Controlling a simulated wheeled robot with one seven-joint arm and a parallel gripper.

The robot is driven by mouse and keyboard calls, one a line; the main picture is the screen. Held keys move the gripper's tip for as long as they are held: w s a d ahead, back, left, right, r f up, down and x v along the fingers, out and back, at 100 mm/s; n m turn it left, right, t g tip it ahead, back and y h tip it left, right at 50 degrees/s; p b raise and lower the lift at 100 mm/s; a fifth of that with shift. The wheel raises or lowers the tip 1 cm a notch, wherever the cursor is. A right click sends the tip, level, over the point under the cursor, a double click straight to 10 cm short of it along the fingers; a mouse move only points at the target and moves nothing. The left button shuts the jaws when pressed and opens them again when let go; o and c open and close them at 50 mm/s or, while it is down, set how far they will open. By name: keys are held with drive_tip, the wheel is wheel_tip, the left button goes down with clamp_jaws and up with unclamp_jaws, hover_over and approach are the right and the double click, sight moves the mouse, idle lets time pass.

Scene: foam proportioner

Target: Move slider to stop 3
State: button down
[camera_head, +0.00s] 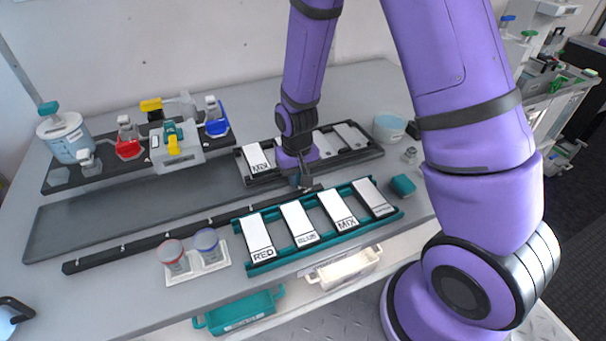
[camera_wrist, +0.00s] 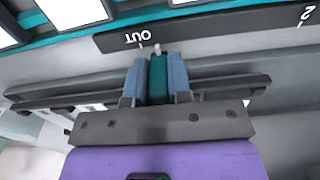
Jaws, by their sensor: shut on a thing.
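The slider is a teal block that shows in the wrist view (camera_wrist: 158,78). My gripper (camera_wrist: 157,76) has its two blue-grey fingers pressed on either side of it. The slider sits at the dark rail (camera_wrist: 215,30), beside the upside-down OUT label and a small white mark. A label 2 shows farther right on the rail in the wrist view. In the head view my gripper (camera_head: 303,183) is at the right end of the long black rail (camera_head: 150,241), and the slider is mostly hidden by it. No label 3 is readable.
A teal rack (camera_head: 262,264) with white cards lies just in front of the rail's right part. A dark rack (camera_head: 365,155) stands behind my gripper. Red- and blue-lidded cups (camera_head: 207,245) stand in front of the rail. The left rail length looks free.

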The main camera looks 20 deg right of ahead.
drive_tip(key=a, duration=2.3)
drive_tip(key=shift+a, duration=0.2)
drive_tip(key=c, duration=1)
unclamp_jaws()
drive_tip(key=shift+c, duration=0.2)
drive_tip(key=shift+r, duration=0.2)
drive_tip(key=r, duration=0.3)
drive_tip(key=shift+s+d+r, duration=0.1)
drive_tip(key=shift+s+r, duration=0.1)
drive_tip(key=shift+s, duration=0.1)
drive_tip(key=s+d, duration=0.2)
drive_tip(key=s, duration=0.5)
drive_tip(key=s+d+r, duration=0.1)
drive_tip(key=s+d, duration=0.2)
drive_tip(key=s, duration=0.4)
drive_tip(key=shift+s+d, duration=0.2)
drive_tip(key=shift+d, duration=0.15)
drive_tip(key=shift+r, duration=0.15)
